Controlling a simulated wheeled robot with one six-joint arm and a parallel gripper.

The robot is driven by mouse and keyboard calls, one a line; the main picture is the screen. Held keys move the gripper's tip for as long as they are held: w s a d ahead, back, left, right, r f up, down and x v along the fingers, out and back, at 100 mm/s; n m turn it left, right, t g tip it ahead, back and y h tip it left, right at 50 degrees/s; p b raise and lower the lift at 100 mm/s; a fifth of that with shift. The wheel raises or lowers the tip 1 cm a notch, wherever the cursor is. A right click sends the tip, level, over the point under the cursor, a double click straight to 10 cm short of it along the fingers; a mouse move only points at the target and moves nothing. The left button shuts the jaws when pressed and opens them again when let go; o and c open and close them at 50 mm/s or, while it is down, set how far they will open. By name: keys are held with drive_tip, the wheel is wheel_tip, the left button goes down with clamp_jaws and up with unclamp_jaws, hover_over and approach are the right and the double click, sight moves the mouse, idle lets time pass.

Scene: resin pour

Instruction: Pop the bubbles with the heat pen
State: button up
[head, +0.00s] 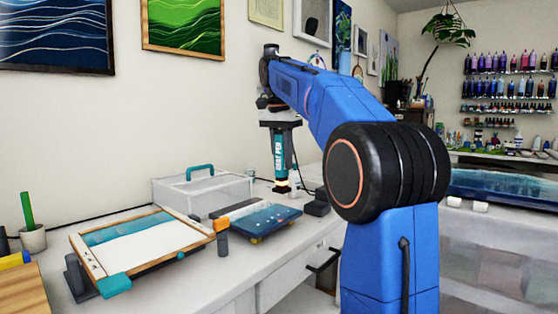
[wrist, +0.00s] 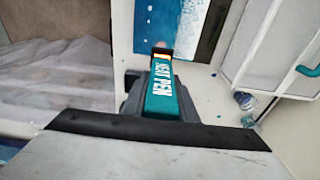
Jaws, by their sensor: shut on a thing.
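My gripper (head: 280,125) is shut on the heat pen (head: 278,160), which hangs upright with its tip down. In the wrist view the teal pen (wrist: 163,98), lettered HEAT PEN, points away from the camera, with an orange band near its dark tip. The blue resin panel (head: 262,222), with small pale spots, lies on the bench below and left of the pen. Part of a blue panel (wrist: 200,25) shows beyond the tip in the wrist view. I cannot tell which spots are bubbles. The pen is clearly above the bench.
A framed tray (head: 130,247) with teal and white resin stands tilted at the left. A grey box with a teal handle (head: 200,174) is behind it. A small black block (head: 317,205) sits right of the panel. A cup (head: 33,238) stands far left.

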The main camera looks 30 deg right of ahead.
drive_tip(key=shift+s+d, duration=0.75)
drive_tip(key=shift+s, duration=1.3)
drive_tip(key=shift+s+a, duration=1.4)
drive_tip(key=shift+a, duration=2.5)
drive_tip(key=shift+s+a, duration=1.4)
drive_tip(key=shift+a, duration=2.5)
wheel_tip(320, 180, up, 8)
